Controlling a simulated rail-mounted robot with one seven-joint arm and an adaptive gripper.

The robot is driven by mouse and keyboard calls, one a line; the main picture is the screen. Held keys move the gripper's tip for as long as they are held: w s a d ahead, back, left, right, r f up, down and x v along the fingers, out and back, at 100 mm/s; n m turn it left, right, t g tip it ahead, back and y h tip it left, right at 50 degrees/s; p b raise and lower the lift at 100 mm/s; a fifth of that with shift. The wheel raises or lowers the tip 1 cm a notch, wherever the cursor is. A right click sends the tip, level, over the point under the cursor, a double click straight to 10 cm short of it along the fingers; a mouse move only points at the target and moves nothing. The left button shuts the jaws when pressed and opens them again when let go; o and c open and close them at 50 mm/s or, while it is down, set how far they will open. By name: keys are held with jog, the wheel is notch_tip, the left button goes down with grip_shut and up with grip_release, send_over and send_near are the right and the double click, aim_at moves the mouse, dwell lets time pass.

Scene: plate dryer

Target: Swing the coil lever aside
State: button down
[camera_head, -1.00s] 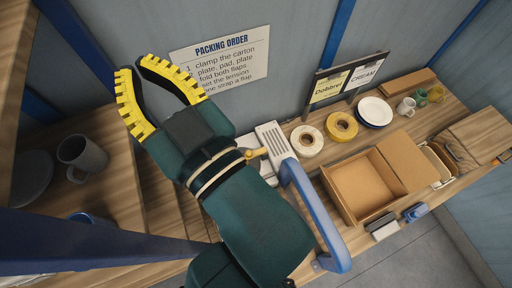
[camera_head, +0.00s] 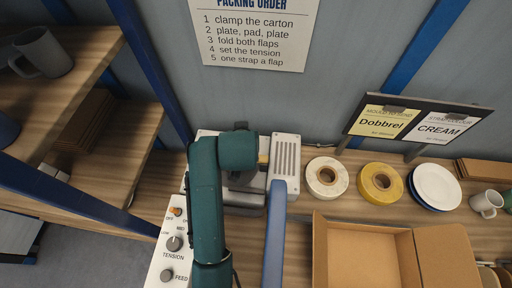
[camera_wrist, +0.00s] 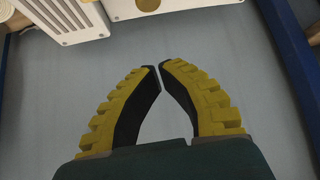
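The strapping machine has a white slotted housing (camera_head: 285,160) and a white control panel (camera_head: 173,245) with a tension knob. A small yellow-orange piece (camera_head: 263,158) shows between my arm and the housing; it may be the coil lever, but most of it is hidden. A blue bar (camera_head: 274,235) runs forward from the housing. My gripper (camera_wrist: 159,66) is empty, its yellow-ribbed fingers closed to a hair's gap at the tips. In the wrist view it points at grey panelling, with a white slotted housing (camera_wrist: 62,18) at upper left, apart from the fingers. My arm hides the gripper in the head view.
A white tape roll (camera_head: 327,178) and a yellow one (camera_head: 380,184) lie right of the machine, beside stacked plates (camera_head: 436,187). An open carton (camera_head: 365,255) stands in front. A sign stand (camera_head: 412,125) is behind. A blue post (camera_head: 150,70) and shelves (camera_head: 75,65) stand left.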

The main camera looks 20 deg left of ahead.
jog(key=shift+w, duration=0.1)
notch_tip(320, 180, down, 8)
jog(key=w, duration=0.2)
jog(key=shift+a+r+p, duration=0.15)
jog(key=shift+a+p, duration=0.15)
jog(key=shift+a, duration=0.05)
dwell(0.4)
jog(key=shift+r, duration=0.1)
dwell(0.3)
